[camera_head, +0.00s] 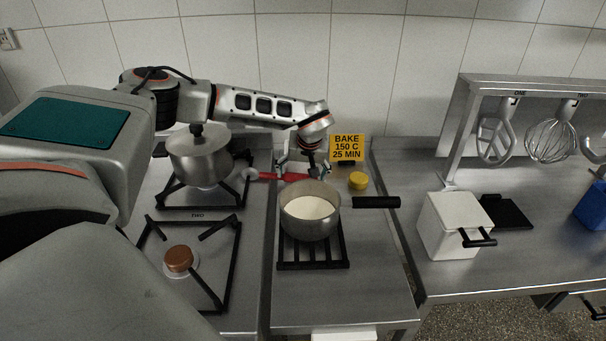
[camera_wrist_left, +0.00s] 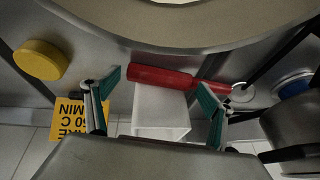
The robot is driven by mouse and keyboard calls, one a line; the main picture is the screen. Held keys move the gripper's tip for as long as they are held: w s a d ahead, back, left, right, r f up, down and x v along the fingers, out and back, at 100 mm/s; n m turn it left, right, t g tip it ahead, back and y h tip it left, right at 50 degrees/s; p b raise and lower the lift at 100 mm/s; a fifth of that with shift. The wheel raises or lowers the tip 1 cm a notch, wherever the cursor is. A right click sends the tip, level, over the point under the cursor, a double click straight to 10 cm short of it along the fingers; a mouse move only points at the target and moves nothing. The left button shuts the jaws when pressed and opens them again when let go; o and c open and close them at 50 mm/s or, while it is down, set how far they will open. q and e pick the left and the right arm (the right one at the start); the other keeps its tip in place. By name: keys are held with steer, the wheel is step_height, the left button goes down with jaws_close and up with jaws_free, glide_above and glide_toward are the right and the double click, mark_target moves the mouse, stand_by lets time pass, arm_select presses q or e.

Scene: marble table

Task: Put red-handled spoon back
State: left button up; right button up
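The red-handled spoon (camera_head: 284,177) lies level just behind the saucepan, its pale round end (camera_head: 251,174) to the left. In the left wrist view its red handle (camera_wrist_left: 160,76) runs across the space in front of the fingers. My left gripper (camera_head: 302,168) is above and behind the handle, with its fingers spread (camera_wrist_left: 155,100) and nothing clearly between them. I cannot tell whether a finger touches the handle. A white box-like container (camera_wrist_left: 160,108) shows just beyond the handle in the wrist view; in the head view it is mostly hidden. My right gripper is not in view.
A saucepan (camera_head: 296,221) with white contents stands on a black rack, its handle pointing right. A lidded pot (camera_head: 198,160) stands on the left stove. A yellow round lid (camera_head: 358,181) and a yellow sign (camera_head: 347,148) are close right. A white box (camera_head: 447,228) and hanging utensils are farther right.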

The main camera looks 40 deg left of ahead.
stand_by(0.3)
arm_select(q)
steer(key=shift+f+b, duration=0.15)
steer(key=shift+b, duration=0.35)
steer(key=shift+f+b, duration=0.2)
steer(key=shift+b, duration=0.2)
steer(key=shift+v, duration=0.8)
steer(key=v, duration=0.6)
steer(key=shift+r+p, duration=0.3)
steer(key=shift+r, duration=0.05)
